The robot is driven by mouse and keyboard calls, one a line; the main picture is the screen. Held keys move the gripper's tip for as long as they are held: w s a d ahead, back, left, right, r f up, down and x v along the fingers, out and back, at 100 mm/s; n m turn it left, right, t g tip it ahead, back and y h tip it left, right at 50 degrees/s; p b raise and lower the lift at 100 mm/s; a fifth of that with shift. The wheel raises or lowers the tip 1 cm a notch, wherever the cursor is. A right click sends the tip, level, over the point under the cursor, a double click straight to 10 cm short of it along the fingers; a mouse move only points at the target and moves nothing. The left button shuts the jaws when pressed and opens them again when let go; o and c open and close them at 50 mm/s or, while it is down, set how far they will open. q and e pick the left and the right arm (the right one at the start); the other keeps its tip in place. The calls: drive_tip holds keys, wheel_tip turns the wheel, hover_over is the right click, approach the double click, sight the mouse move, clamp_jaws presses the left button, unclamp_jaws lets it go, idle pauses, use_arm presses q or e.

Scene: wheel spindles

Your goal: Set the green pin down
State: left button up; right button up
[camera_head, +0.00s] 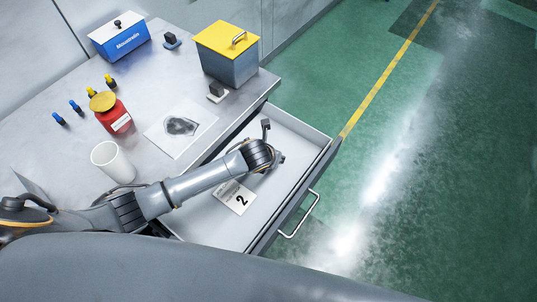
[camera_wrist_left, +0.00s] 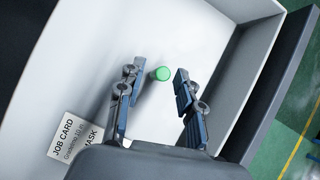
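The green pin (camera_wrist_left: 162,73) shows in the left wrist view as a small round green end against the white drawer floor. My left gripper (camera_wrist_left: 156,84) is open, its two fingers on either side of the pin with a visible gap to each. In the head view my left gripper (camera_head: 276,157) is inside the open drawer (camera_head: 292,190), near its far end. The pin does not show in the head view. I cannot tell whether it stands on the floor or only how tall it is. My right gripper is not in view.
A job card (camera_head: 234,197) marked 2 lies in the drawer. The table holds a white cup (camera_head: 112,163), a red jar (camera_head: 113,117), several blue and yellow pegs, a blue box (camera_head: 122,43) and a yellow-lidded grey box (camera_head: 230,67). Drawer walls surround the gripper.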

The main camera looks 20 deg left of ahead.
use_arm(q)
drive_tip(key=v, duration=1)
idle(0.3)
